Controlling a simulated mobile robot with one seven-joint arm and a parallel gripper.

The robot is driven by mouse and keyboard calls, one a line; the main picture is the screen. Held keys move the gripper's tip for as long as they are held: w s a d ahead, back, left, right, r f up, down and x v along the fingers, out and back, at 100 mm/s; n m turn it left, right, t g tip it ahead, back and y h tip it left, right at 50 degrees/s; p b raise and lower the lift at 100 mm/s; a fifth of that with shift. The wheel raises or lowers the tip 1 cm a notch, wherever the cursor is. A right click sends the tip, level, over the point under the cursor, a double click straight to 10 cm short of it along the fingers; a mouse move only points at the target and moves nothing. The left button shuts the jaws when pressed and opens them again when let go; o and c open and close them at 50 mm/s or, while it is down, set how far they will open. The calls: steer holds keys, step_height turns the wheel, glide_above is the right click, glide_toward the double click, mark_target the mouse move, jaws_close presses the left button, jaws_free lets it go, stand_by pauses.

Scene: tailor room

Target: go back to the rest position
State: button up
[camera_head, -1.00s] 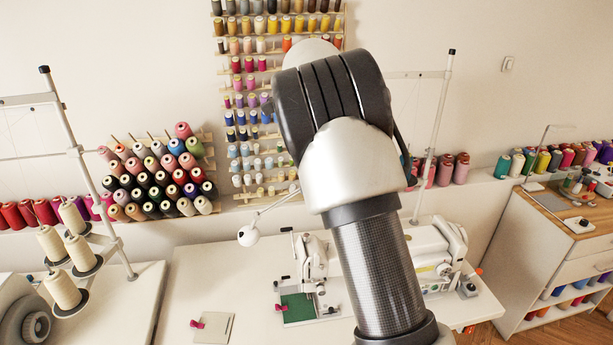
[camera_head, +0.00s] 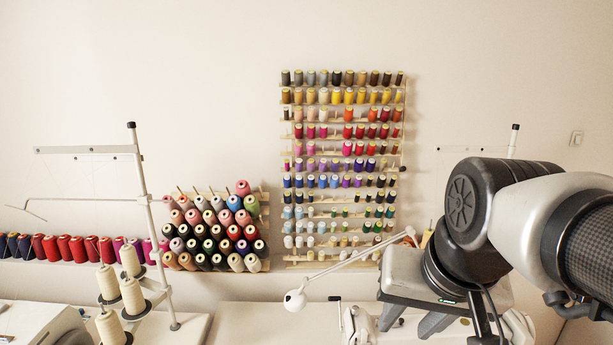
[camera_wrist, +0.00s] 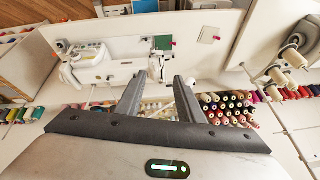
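My gripper (camera_head: 412,322) is at the lower right of the head view, held in front of the sewing table and pointing down. In the wrist view my gripper (camera_wrist: 159,85) shows two dark fingers standing well apart. Nothing is held between them. My arm comes in from the right edge of the head view and hides part of the wall and the table behind it.
A white table (camera_head: 245,325) with a sewing machine (camera_wrist: 88,55) stands below. A lamp arm (camera_head: 345,262) reaches beside my gripper. Thread racks (camera_head: 284,170) hang on the wall. A cone stand (camera_head: 152,235) is at left.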

steer(key=s+f+n, duration=0.2)
steer(key=s, duration=0.1)
steer(key=shift+d+t+h, duration=0.1)
steer(key=shift+t+h, duration=0.2)
stand_by(0.5)
